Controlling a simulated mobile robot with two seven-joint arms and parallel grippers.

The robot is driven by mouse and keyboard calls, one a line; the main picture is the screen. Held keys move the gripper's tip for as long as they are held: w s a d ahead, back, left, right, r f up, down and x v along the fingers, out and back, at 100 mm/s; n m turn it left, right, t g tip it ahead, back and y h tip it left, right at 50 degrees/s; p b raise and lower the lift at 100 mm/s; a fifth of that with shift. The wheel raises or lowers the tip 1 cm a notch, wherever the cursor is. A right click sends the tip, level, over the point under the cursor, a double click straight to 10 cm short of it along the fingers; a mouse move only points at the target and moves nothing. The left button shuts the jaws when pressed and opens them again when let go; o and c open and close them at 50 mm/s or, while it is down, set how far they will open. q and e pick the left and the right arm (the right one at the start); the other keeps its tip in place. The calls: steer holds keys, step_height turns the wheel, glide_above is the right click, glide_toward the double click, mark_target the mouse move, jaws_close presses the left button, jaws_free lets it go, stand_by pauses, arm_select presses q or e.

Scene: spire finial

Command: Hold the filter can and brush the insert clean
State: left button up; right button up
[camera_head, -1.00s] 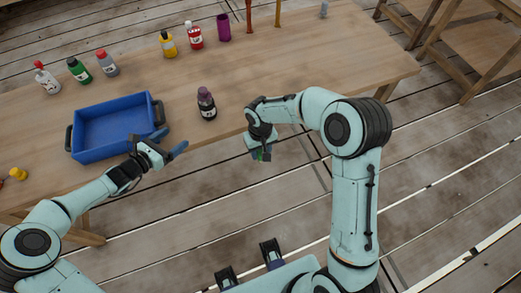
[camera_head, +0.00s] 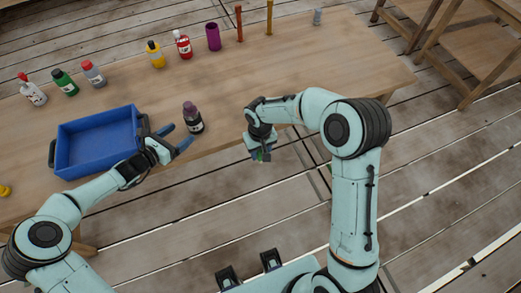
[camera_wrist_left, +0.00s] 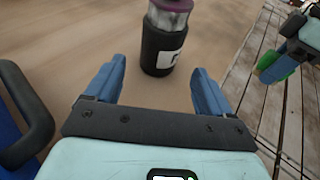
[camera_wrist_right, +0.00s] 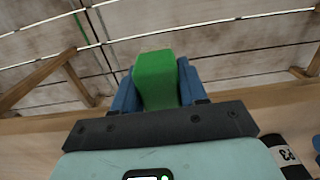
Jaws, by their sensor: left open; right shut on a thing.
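The filter can (camera_head: 192,122) is a dark upright can with a label and a purple top, standing near the table's front edge. In the left wrist view the can (camera_wrist_left: 160,52) shows a grey band, likely the insert, under the purple part; its top is cut off. My left gripper (camera_head: 179,138) is open, its blue fingers pointing at the can from the left, with the can just beyond the fingertips and not between them. My right gripper (camera_head: 259,149) is shut on a green block (camera_wrist_right: 156,78), apparently the brush, held off the table's front edge.
A blue tray (camera_head: 62,140) with dark handles stands left of the can, close to my left gripper. Several bottles, a purple cup (camera_head: 213,37) and two upright posts (camera_head: 239,24) line the back. The table right of the can is clear. Wooden stands (camera_head: 478,60) are at the right.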

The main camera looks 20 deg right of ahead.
mark_target(189, 127)
arm_select(q)
steer(key=shift+x, duration=3.55)
arm_select(e)
steer(key=shift+w+r, duration=0.1)
steer(key=shift+r, duration=0.05)
arm_select(q)
steer(key=c, duration=0.7)
steer(key=shift+o, duration=0.2)
